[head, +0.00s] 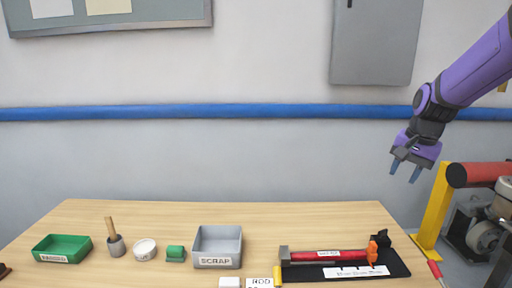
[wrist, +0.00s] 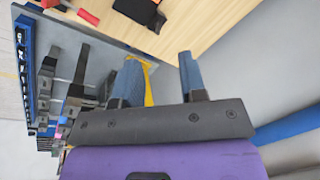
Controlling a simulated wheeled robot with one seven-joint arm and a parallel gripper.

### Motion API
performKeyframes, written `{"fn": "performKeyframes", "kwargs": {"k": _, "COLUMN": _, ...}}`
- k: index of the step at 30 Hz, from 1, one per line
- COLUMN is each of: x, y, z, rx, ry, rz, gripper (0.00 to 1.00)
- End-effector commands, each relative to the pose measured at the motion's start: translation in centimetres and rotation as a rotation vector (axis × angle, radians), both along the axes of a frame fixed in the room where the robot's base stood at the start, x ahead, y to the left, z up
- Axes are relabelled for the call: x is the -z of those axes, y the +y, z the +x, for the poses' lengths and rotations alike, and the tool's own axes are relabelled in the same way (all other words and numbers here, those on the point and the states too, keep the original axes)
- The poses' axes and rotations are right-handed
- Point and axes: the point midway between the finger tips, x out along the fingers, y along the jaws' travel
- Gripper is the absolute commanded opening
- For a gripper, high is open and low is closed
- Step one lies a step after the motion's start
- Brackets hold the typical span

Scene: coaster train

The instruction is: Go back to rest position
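My gripper (head: 405,172) hangs at the right of the head view, high above and beyond the table's right end. Its two blue fingers are spread apart with nothing between them. In the wrist view my gripper (wrist: 158,80) also shows open and empty, with floor, wall and the table's edge past the fingers. My purple arm reaches in from the upper right. The wooden table (head: 150,218) is well below and left of the gripper, and nothing touches the fingers.
A yellow post (head: 436,208) and machinery (head: 485,235) stand right of the table. The air around the gripper looks clear.

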Motion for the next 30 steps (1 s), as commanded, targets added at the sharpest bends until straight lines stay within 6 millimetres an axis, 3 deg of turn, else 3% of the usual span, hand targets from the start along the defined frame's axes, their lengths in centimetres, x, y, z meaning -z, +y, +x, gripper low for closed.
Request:
{"fn": "performKeyframes", "kwargs": {"k": 6, "x": -3.4, "y": 1.6, "z": -4.5, "rx": -0.125, "ry": -0.062, "rz": -0.021, "gripper": 0.38}}
{"fn": "performKeyframes", "kwargs": {"k": 15, "x": -6.4, "y": 3.5, "z": -10.9, "rx": -0.293, "ry": -0.138, "rz": -0.072, "gripper": 0.38}}
{"fn": "performKeyframes", "kwargs": {"k": 30, "x": -8.1, "y": 5.7, "z": -21.4, "rx": -0.558, "ry": -0.255, "rz": -0.213, "gripper": 0.38}}
